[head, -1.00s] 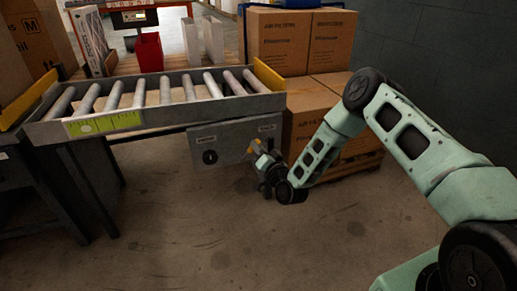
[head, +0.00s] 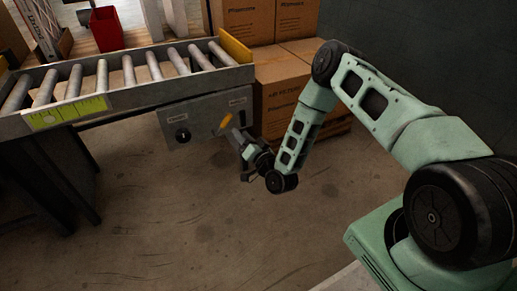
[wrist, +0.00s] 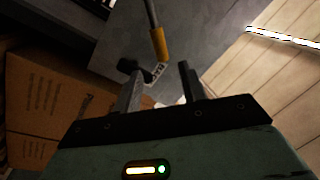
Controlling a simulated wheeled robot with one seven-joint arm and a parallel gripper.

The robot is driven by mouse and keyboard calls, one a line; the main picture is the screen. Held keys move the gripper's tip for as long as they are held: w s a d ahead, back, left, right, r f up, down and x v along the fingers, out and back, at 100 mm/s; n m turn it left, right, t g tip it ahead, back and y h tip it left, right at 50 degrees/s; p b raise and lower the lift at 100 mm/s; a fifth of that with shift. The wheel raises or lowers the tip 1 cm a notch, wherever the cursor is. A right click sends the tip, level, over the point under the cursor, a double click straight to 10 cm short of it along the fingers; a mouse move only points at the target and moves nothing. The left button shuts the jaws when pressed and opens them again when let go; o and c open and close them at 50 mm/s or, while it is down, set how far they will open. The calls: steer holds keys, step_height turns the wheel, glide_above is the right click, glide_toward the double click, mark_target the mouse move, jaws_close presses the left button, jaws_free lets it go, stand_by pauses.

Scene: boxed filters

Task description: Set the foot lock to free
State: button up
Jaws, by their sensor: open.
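A grey panel (head: 207,118) hangs under the roller conveyor. It carries a black knob (head: 183,135) and a lever with a yellow grip (head: 226,121) at its right side. The labels are too small to read, so I cannot tell which control is the foot lock. My gripper (head: 240,140) is close to the lever, just below and right of it. In the wrist view the yellow grip (wrist: 159,45) on its metal rod lies just beyond the fingertips of my gripper (wrist: 158,72), roughly in line with the gap. The jaws are open and empty.
The roller conveyor (head: 112,100) runs above the panel, with a yellow end stop (head: 236,46). Stacked cardboard boxes (head: 276,103) stand right behind my arm and show in the wrist view (wrist: 45,105). A red bin (head: 105,27) stands behind. The floor in front is clear.

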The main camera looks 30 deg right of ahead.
steer(key=s+d+f+p, duration=0.1)
steer(key=s+p, duration=0.1)
steer(key=s, duration=0.7)
steer(key=shift+s+d+f+p, duration=0.15)
steer(key=shift+s+d+p, duration=0.1)
steer(key=shift+s+p, duration=0.1)
steer(key=w+a+r+n+g+y, duration=0.45)
steer(key=a+r+n+g, duration=0.2)
steer(key=a, duration=0.35)
steer(key=s+a+r+n+g+h, duration=0.1)
steer(key=s+a+r+n+g, duration=0.35)
steer(key=a+r, duration=0.2)
steer(key=s+d+r+n+g+h, duration=0.1)
steer(key=s+r+g+h, duration=0.15)
steer(key=s+r, duration=0.45)
steer(key=s+d+r+n+g+h+p, duration=0.1)
steer(key=s+r+g, duration=0.25)
steer(key=s, duration=0.85)
steer(key=s+d+r+n+g+h, duration=0.1)
steer(key=s+r+g+h, duration=0.1)
steer(key=s+r, duration=0.55)
step_height(320, 180, up, 36)
steer(key=s+p, duration=0.2)
steer(key=p, duration=3.6)
